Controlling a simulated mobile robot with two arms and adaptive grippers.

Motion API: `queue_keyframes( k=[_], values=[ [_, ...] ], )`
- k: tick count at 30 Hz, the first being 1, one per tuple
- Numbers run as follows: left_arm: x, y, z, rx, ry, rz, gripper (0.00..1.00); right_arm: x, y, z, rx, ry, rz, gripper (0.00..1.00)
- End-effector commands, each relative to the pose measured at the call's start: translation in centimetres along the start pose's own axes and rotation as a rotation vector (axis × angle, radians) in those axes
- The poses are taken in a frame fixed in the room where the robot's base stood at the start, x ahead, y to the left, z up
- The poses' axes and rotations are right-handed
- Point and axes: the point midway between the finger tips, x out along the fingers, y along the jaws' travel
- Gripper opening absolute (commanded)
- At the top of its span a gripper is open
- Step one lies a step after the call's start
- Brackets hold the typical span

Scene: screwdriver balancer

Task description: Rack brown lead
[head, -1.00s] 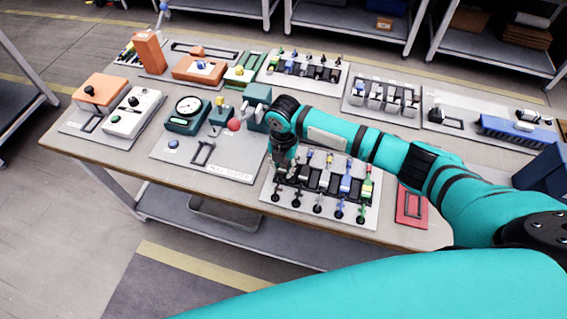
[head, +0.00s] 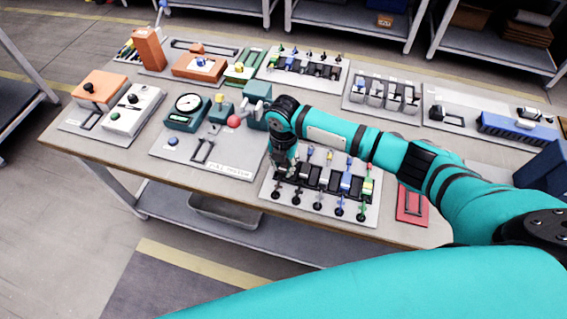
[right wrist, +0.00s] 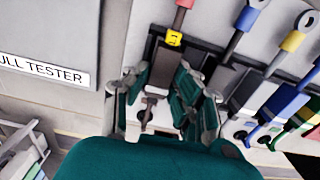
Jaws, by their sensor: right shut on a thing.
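The brown lead (right wrist: 163,68), with a yellow tag (right wrist: 174,39) and a brownish-red end above it, is between the fingers of my right gripper (right wrist: 160,100). In the head view my right gripper (head: 283,168) is shut at the left end of the black rack (head: 312,180) on a pale plate. In the right wrist view the lead lines up with the rack's leftmost place. I cannot tell whether it is seated or just above. Other leads, with blue (right wrist: 246,18), yellow and green parts, lie to its right in the rack. My left gripper is out of view.
The pull tester (head: 189,110) stands left of the rack, its labelled plate close to my gripper. A red tray (head: 412,204) lies to the right. More racks with leads (head: 303,68) stand at the back. The table's front edge is close.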

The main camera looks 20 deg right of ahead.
Motion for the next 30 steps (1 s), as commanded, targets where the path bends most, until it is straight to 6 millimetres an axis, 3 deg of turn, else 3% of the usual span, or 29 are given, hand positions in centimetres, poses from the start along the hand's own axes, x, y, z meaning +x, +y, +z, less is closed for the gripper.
queue_keyframes(
  k=[13,14,19,30],
  values=[
    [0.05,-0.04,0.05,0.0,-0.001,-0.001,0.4,0.12,0.02,-0.01,0.0,0.0,0.0,0.0],
    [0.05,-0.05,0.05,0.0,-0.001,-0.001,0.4,0.12,0.02,-0.01,0.0,0.0,0.0,0.26],
    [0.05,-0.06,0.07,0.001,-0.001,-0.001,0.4,0.12,0.01,-0.01,0.0,0.0,0.0,0.48],
    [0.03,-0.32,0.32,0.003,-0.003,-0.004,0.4,-0.41,0.04,0.04,0.0,-0.001,0.002,0.5]
  ],
)
